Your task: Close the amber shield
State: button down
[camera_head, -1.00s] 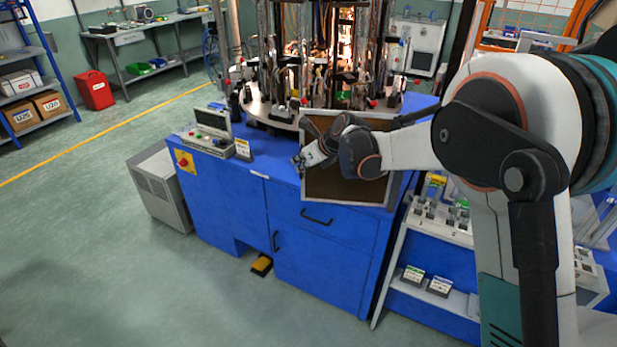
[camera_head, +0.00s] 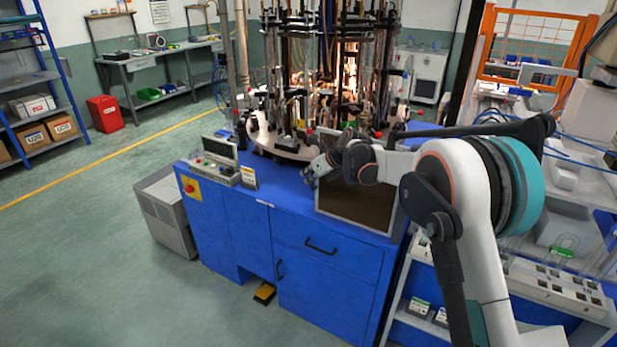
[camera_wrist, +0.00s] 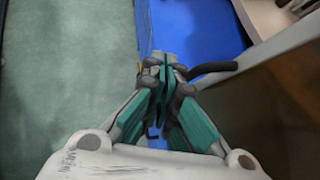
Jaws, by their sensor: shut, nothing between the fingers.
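The amber shield (camera_head: 368,207) is a dark brown see-through panel in a pale grey frame. It stands upright at the front right of the blue machine's top, and my arm hides its upper part. In the wrist view the brown panel (camera_wrist: 290,105) fills the right side, with its frame running diagonally. My gripper (camera_head: 312,174) is at the panel's left edge. In the wrist view its fingertips (camera_wrist: 164,75) are together and empty. A dark bar (camera_wrist: 215,68), perhaps the shield's handle, lies just right of the fingertips; I cannot tell whether they touch.
The blue machine cabinet (camera_head: 325,285) carries a round turntable (camera_head: 275,147) with tall fixtures and glowing burners behind the shield. A control box (camera_head: 215,165) stands at the top's left. A shelf rack (camera_head: 545,285) is at the right. Open green floor (camera_head: 110,285) lies front left.

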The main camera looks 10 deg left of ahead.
jog(key=shift+r, duration=0.1)
jog(key=s+d+r+n+h, duration=0.2)
jog(key=s+d+r+n, duration=0.4)
jog(key=s+d+r, duration=0.85)
jog(key=s+d+r+n+t+h, duration=0.1)
jog(key=s+d+r+n, duration=0.15)
jog(key=s+d, duration=0.3)
jog(key=s+d+r+n+h, duration=0.1)
jog(key=s+d+n, duration=0.35)
jog(key=d, duration=0.25)
jog(key=s+d+f+n+h, duration=0.1)
jog(key=s+d+n, duration=0.3)
jog(key=s, duration=0.4)
jog(key=s+d+f+n+h, duration=0.1)
jog(key=s+d+f+n, duration=0.2)
jog(key=s, duration=0.5)
jog(key=s+d+f+n+t+h, duration=0.1)
jog(key=s+d+f+n, duration=0.3)
jog(key=s+d, duration=0.3)
jog(key=shift+s+n+h, duration=0.3)
jog(key=shift+s, duration=0.2)
jog(key=shift+r, duration=0.1)
